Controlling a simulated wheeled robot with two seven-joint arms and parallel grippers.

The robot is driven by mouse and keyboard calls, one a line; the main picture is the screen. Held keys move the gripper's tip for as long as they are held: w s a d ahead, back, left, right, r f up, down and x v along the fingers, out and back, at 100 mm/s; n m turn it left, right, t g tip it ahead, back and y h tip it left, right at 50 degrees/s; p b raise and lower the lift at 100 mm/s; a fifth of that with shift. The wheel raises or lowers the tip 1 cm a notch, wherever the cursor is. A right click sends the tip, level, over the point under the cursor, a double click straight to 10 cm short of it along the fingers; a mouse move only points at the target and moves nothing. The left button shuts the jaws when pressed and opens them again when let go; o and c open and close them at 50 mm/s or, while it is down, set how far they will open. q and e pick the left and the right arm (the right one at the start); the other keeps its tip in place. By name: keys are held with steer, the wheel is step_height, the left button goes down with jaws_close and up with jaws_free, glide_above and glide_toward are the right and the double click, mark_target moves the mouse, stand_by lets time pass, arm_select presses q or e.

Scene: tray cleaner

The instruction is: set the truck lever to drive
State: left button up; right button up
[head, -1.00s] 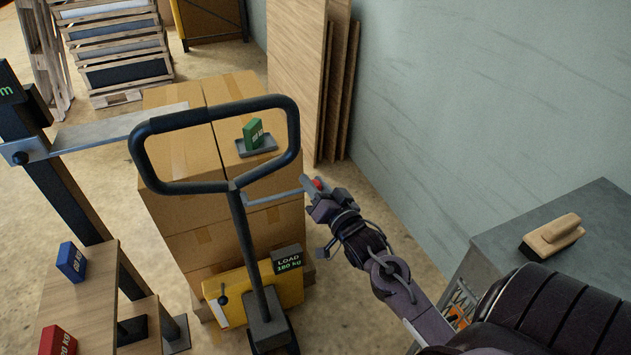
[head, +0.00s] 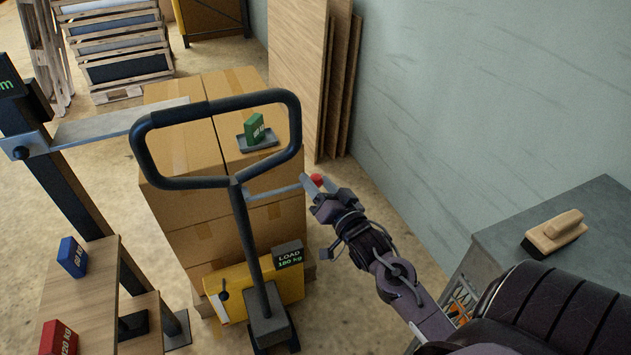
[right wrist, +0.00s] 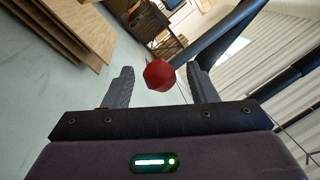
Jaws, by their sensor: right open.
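The truck lever is a thin grey bar (head: 275,195) that sticks out to the right from the truck's handle column. It ends in a red knob (head: 317,179). My right gripper (head: 315,187) is at the knob end of the lever and is open. In the right wrist view the red knob (right wrist: 159,76) shows between the two spread fingers (right wrist: 160,88), nearer the right finger. I cannot tell whether a finger touches it. The black loop handle (head: 150,155) stands upright above the column. My left gripper is not in view.
Stacked cartons (head: 180,215) with a green weight (head: 254,127) on a small tray stand behind the handle. A wooden stand (head: 85,300) with blue and red weights is at left. A grey table (head: 590,225) with a brush (head: 555,235) is at right, by the wall.

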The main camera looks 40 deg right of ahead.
steer(key=s, duration=0.4)
steer(key=s+b, duration=0.1)
steer(key=s, duration=0.1)
steer(key=shift+s+a+f, duration=0.15)
steer(key=shift+a+f, duration=0.1)
steer(key=shift+a, duration=0.1)
steer(key=s+a+f+n+g, duration=0.1)
steer(key=s+a+f+g, duration=0.15)
steer(key=f, duration=0.95)
steer(key=s+a+f+n+g, duration=0.1)
steer(key=s+f+g, duration=0.15)
steer(key=f, duration=0.85)
steer(key=s+a+f+n+g, duration=0.1)
steer(key=f+g, duration=0.2)
steer(key=f, duration=0.9)
steer(key=s+a+f+n+g+y, duration=0.1)
steer(key=s+a+f+n+g, duration=0.15)
steer(key=s+f, duration=0.4)
steer(key=s+a+f+n+g+y, duration=0.1)
steer(key=s+a+f+g, duration=0.15)
steer(key=s+f, duration=0.45)
steer(key=s+a+f+n+g, duration=0.1)
steer(key=s+f+n+g, duration=0.1)
steer(key=s+f, duration=0.2)
steer(key=s+f+n+g, duration=0.2)
steer(key=s+f, duration=0.3)
steer(key=s, duration=0.6)
steer(key=shift+s+a+f+g, duration=0.2)
steer(key=shift+s+a+g, duration=0.15)
steer(key=shift+g, duration=0.15)
